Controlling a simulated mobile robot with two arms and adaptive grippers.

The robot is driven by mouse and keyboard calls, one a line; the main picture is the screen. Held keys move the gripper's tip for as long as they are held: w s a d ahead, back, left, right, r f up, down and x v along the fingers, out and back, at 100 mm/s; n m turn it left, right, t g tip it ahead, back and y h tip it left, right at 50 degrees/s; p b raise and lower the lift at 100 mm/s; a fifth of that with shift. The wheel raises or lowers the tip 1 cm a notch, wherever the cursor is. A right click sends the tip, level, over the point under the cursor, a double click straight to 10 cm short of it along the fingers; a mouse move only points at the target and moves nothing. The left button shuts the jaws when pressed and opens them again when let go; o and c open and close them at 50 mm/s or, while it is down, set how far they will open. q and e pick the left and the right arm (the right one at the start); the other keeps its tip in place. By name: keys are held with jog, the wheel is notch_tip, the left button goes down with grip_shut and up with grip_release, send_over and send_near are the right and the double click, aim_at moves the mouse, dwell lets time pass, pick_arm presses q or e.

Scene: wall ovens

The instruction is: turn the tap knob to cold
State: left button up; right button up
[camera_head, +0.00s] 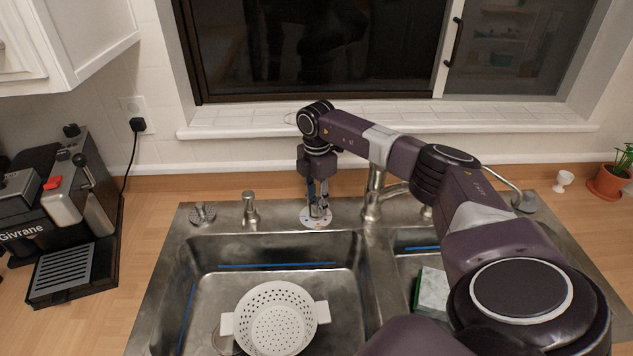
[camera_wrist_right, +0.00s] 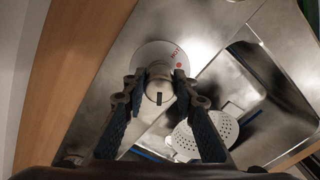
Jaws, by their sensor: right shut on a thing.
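The tap knob is a metal knob on a round white disc (camera_head: 314,223) at the back of the sink, left of the faucet (camera_head: 374,196). In the right wrist view the knob (camera_wrist_right: 158,91) is centred, with a small dark slot facing the camera. The disc (camera_wrist_right: 150,52) shows behind it with red lettering and a red dot. My right gripper (camera_head: 319,207) points down over the disc. In the wrist view its fingers (camera_wrist_right: 159,78) are closed on both sides of the knob. My left gripper is not in view.
A white colander (camera_head: 276,318) sits in the left basin (camera_head: 200,285). A sponge (camera_head: 433,290) lies in the right basin, partly behind my right arm. A coffee machine (camera_head: 55,205) stands at left, a potted plant (camera_head: 608,182) at right. A window sill (camera_head: 250,122) runs behind.

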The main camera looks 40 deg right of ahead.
jog(key=shift+w+d+r+m, duration=0.1)
jog(key=shift+r+m, duration=0.05)
jog(key=shift+m, duration=0.25)
jog(key=o, duration=1.2)
jog(key=shift+c, duration=0.2)
notch_tip(320, 180, up, 12)
